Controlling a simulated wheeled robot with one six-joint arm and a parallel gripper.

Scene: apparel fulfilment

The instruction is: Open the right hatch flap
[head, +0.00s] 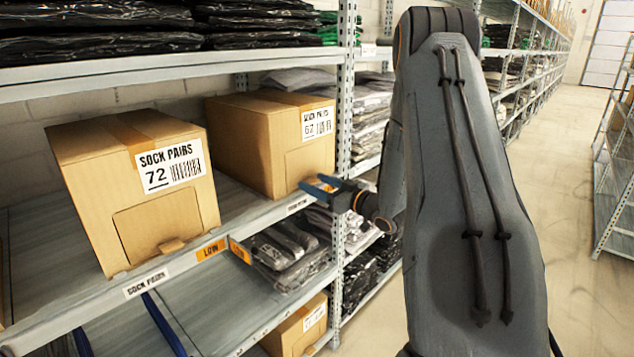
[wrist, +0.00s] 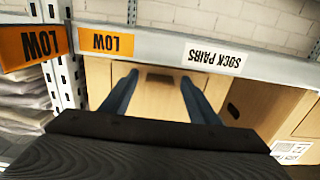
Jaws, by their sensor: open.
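The right carton (head: 270,140), labelled SOCK PAIRS, stands on the middle shelf. Its front hatch flap (head: 308,162) looks flush with the front in the head view, its lower part hidden by my gripper. My gripper (head: 322,185) is open in front of that flap's lower part, its blue fingers apart with nothing between them. In the upside-down wrist view, the fingers (wrist: 160,98) reach toward a carton front with a dark slot (wrist: 160,77) between them. I cannot tell whether they touch it. The left carton (head: 135,190), marked 72, has its own flap (head: 158,225), which looks shut.
The shelf's front rail (head: 265,217) carries labels and an orange LOW tag (head: 240,250) that sticks out. A metal post (head: 346,110) stands right of the right carton. Folded garments lie on the shelves above and below. The aisle (head: 560,150) at right is clear.

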